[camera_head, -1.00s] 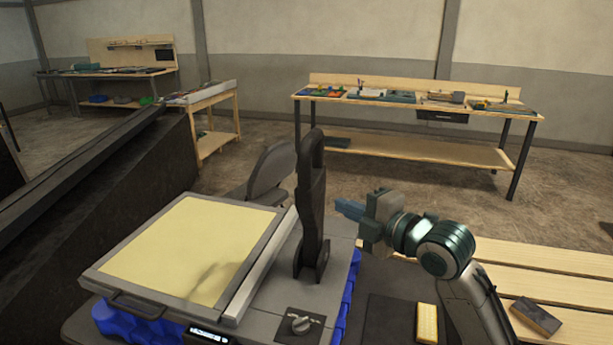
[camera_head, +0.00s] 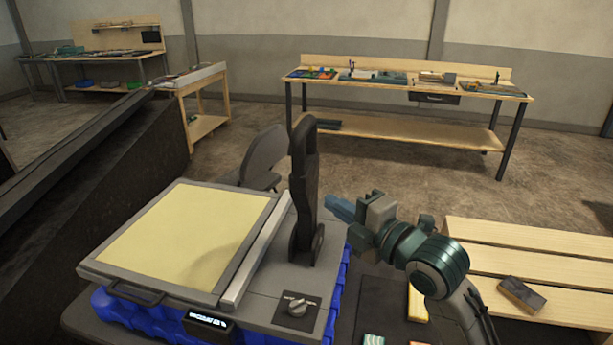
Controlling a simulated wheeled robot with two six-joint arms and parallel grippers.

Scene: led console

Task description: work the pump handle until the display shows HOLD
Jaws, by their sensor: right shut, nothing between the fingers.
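The pump handle (camera_head: 304,190) is a dark upright lever with a slot near its top, standing on the right side of the grey console (camera_head: 262,312). The small display (camera_head: 208,325) is on the console's front edge; its lit text is too small to read. My right gripper (camera_head: 338,209) is shut with nothing between its fingers. Its blue-grey fingertips point left, towards the handle's right side; I see a small gap between them. My left gripper is not in view.
A pale yellow panel (camera_head: 180,235) with a grey frame covers the console's left part. A rotary knob (camera_head: 296,307) sits at its front right. A slatted wooden bench (camera_head: 520,260) stands at right with a dark block (camera_head: 521,294) on it. A chair (camera_head: 263,157) stands behind.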

